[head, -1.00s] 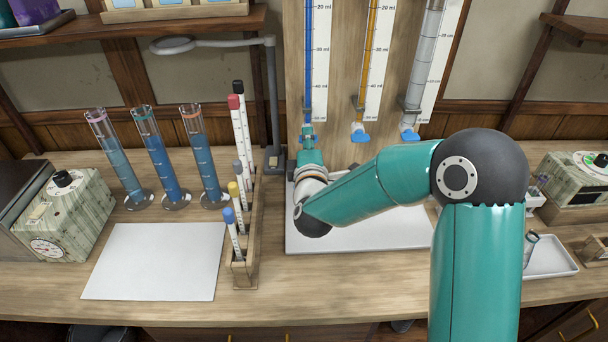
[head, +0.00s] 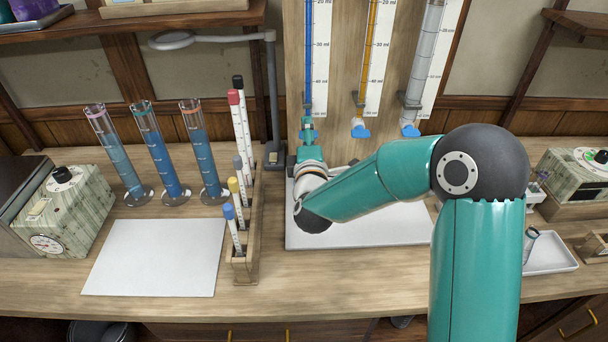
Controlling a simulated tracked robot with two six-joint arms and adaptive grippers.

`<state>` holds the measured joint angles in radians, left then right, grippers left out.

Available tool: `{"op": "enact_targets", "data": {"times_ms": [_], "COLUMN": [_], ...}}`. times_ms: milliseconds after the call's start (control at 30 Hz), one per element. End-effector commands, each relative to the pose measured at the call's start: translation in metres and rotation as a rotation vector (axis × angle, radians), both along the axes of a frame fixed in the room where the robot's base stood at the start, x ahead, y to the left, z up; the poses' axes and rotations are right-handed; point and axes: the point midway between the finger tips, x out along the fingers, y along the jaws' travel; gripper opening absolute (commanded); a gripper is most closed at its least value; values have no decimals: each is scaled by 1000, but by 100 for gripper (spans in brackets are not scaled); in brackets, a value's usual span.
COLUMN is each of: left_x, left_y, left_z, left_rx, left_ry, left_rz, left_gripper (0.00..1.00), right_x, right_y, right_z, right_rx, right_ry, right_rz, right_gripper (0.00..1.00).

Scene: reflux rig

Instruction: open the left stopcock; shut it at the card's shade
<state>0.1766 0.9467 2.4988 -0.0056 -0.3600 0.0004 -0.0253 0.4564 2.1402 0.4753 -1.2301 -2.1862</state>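The left burette (head: 308,60) holds blue liquid and is fixed to a wooden board. Its stopcock is mostly hidden by my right gripper (head: 307,132), whose teal fingers are at the burette's lower end. I cannot tell whether they are open or shut on the stopcock handle. The middle burette (head: 374,50) holds amber liquid; the right one (head: 425,55) looks grey. Both have blue stopcock handles. A white tray (head: 400,228) lies below the burettes, partly covered by my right arm. I cannot make out a shade card. My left gripper is out of view.
Several blue-filled cylinders (head: 158,160) stand at the left behind a white sheet (head: 155,258). A dial box (head: 68,205) is far left. A small tray (head: 550,256) lies right.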

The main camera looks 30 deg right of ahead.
Motion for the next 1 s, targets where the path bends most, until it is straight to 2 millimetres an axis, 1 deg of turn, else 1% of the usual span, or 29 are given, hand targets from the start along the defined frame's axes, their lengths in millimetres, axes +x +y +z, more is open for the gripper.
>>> {"op": "enact_targets", "data": {"times_ms": [167,700,833,1000], "left_x": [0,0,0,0], "left_y": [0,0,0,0], "left_z": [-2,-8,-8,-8], "left_rx": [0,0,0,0], "left_ry": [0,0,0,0], "left_rz": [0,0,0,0], "left_gripper": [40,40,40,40], "right_x": [-8,-56,-62,-63], "right_y": [5,28,30,31], "right_z": [-1,0,1,0], "right_rx": [1,1,0,0], "right_ry": [1,0,-1,0], "right_rz": [2,1,1,0], "right_gripper": [62,62,62,62]}}
